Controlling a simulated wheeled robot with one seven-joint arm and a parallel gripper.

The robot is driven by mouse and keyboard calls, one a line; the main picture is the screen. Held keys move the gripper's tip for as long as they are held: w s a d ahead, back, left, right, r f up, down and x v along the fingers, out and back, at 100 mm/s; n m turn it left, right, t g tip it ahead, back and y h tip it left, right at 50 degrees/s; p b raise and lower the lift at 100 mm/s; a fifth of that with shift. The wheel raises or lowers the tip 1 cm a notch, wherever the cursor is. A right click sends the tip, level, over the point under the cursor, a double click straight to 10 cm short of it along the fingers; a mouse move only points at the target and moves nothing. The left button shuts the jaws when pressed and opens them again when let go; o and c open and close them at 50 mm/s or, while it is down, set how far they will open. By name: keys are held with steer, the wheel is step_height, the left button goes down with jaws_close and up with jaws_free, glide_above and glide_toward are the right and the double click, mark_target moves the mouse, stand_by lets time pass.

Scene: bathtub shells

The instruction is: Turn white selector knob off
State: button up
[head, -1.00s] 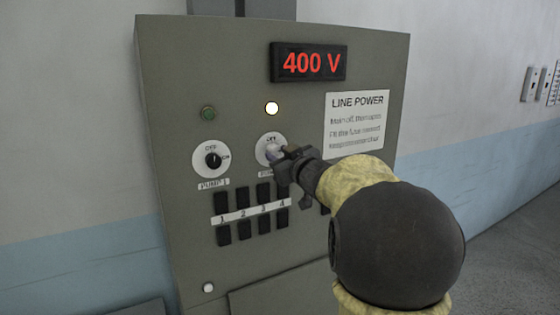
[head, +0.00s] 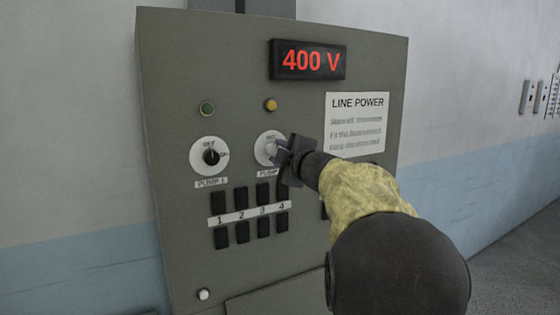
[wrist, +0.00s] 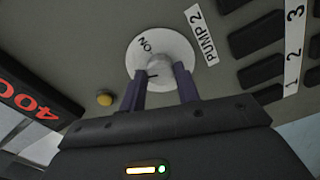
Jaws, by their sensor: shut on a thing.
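The white selector knob (wrist: 159,66) sits on a round white dial (wrist: 146,48) above a PUMP 2 label (wrist: 202,35). In the head view my gripper partly covers the dial (head: 266,148) and hides most of the knob. My gripper (wrist: 160,88) has its two dark fingers on either side of the white knob and is shut on it. ON shows on the dial in the wrist view; the OFF mark is hidden there. The lamp (head: 271,105) above this dial is dull amber, not glowing.
A black knob on the PUMP 1 dial (head: 208,156) is to the left, under a green lamp (head: 207,109). Several black switches (head: 241,213) are below. A red 400 V display (head: 308,60) and a LINE POWER sign (head: 357,124) are above and right.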

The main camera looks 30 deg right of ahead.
steer(key=shift+f+n+b, duration=0.1)
steer(key=shift+n+b, duration=0.8)
steer(key=shift+n, duration=1.1)
steer(key=o, duration=1)
steer(key=shift+s, duration=0.1)
steer(key=s+b, duration=0.1)
steer(key=s, duration=0.4)
steer(key=s+b, duration=0.1)
steer(key=s, duration=0.5)
steer(key=s+b, duration=0.1)
steer(key=s, duration=0.5)
steer(key=shift+s+d+b, duration=0.1)
steer(key=shift+d+b, duration=0.2)
